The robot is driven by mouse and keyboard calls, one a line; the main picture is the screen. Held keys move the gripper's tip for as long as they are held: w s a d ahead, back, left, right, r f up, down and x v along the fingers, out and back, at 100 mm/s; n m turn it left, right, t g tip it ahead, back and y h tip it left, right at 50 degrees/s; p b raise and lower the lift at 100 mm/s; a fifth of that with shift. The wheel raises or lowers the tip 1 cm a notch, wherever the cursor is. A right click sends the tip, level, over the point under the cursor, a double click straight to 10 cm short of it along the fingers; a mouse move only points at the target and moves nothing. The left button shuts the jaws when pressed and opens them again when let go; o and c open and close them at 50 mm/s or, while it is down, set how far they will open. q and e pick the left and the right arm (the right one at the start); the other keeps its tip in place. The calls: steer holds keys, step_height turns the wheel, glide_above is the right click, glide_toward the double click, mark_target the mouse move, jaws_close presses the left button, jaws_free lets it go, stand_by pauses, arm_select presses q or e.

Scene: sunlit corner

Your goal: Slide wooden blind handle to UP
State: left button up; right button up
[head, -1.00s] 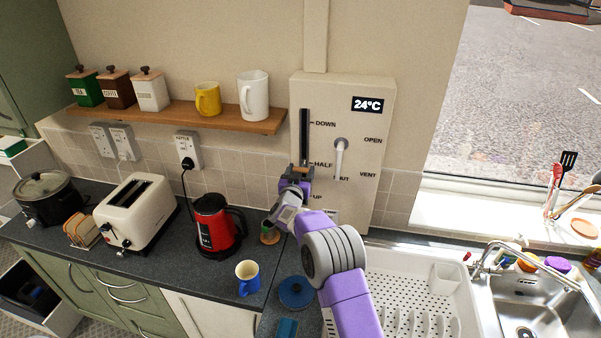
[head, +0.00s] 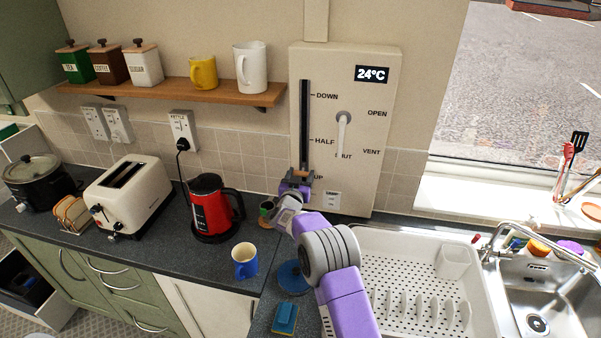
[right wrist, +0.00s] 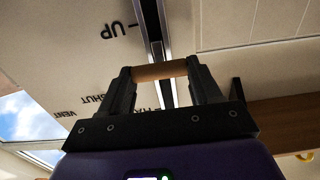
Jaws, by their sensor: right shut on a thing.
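The wooden blind handle (right wrist: 160,71) sits on the dark vertical slot (head: 304,120) of the pale wall panel (head: 369,194). In the head view it is near the slot's lower end, about level with the UP label (head: 318,177) and well below HALF. My right gripper (head: 298,178) is shut on the handle; in the right wrist view its two dark fingers (right wrist: 160,80) hold the handle's ends. The UP mark (right wrist: 120,30) also shows there, upside down. The gripper partly hides the handle in the head view. My left gripper is not in view.
A white lever (head: 343,135) points near SHUT on the same panel. A red kettle (head: 210,210), a blue mug (head: 245,262) and a small pot (head: 267,208) stand left of my arm. A white draining rack (head: 400,290) lies to the right.

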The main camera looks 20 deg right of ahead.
step_height(320, 180, down, 4)
steer(key=shift+f+b, duration=0.25)
steer(key=shift+b, duration=0.85)
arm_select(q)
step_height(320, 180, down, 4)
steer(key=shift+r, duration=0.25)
arm_select(e)
steer(key=shift+f, duration=0.1)
steer(key=o, duration=1.5)
arm_select(q)
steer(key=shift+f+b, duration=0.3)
steer(key=shift+b, duration=0.05)
arm_select(e)
steer(key=shift+v, duration=3.8)
